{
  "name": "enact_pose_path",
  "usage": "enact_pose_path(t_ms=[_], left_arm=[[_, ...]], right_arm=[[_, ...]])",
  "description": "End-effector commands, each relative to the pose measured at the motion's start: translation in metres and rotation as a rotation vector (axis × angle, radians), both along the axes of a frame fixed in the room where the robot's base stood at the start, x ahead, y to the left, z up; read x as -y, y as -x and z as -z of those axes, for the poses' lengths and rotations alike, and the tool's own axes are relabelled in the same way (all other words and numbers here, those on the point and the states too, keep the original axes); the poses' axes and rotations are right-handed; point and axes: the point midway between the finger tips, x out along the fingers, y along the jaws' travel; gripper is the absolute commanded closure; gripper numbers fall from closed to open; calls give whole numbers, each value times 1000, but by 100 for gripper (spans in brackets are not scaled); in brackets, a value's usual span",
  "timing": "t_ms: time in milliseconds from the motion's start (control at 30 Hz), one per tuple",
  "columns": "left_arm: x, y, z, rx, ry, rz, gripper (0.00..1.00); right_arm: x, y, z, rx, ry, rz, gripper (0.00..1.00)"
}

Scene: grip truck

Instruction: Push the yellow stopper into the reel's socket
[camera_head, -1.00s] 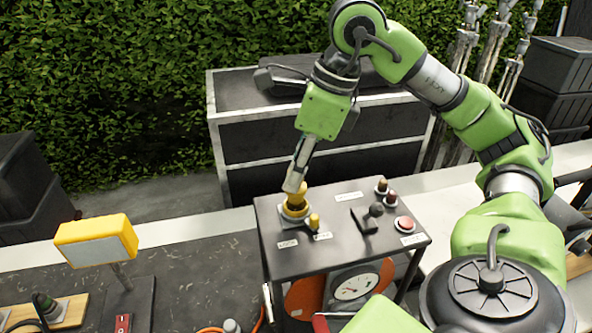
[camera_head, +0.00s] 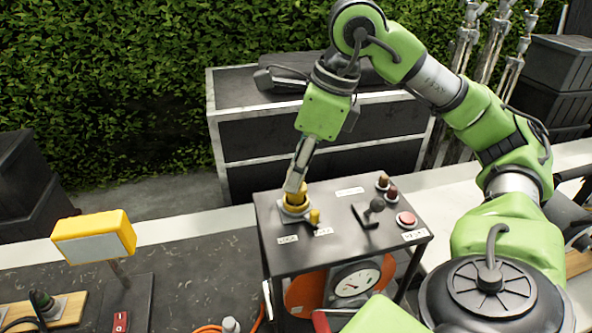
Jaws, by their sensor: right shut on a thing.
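The yellow stopper (camera_head: 297,200) stands upright at the left of the dark panel top (camera_head: 335,240). It sits at a pale square mount (camera_head: 296,215), which I take for the socket. How deep it is in the socket cannot be seen. My right gripper (camera_head: 294,187) points down from above and is shut on the stopper's upper part. My left gripper is not in view.
A small yellow peg (camera_head: 314,216) stands close to the stopper. A black lever (camera_head: 363,217), a red button (camera_head: 406,219) and dark knobs (camera_head: 384,182) occupy the panel's right. A yellow-topped sign (camera_head: 96,237) stands at the left.

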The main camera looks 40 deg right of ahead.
Motion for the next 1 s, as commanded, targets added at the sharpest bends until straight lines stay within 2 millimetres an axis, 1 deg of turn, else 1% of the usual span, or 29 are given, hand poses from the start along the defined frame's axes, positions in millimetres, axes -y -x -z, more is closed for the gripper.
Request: enact_pose_path(t_ms=[1000], left_arm=[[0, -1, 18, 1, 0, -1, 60]], right_arm=[[0, 0, 19, 1, 0, 0, 100]])
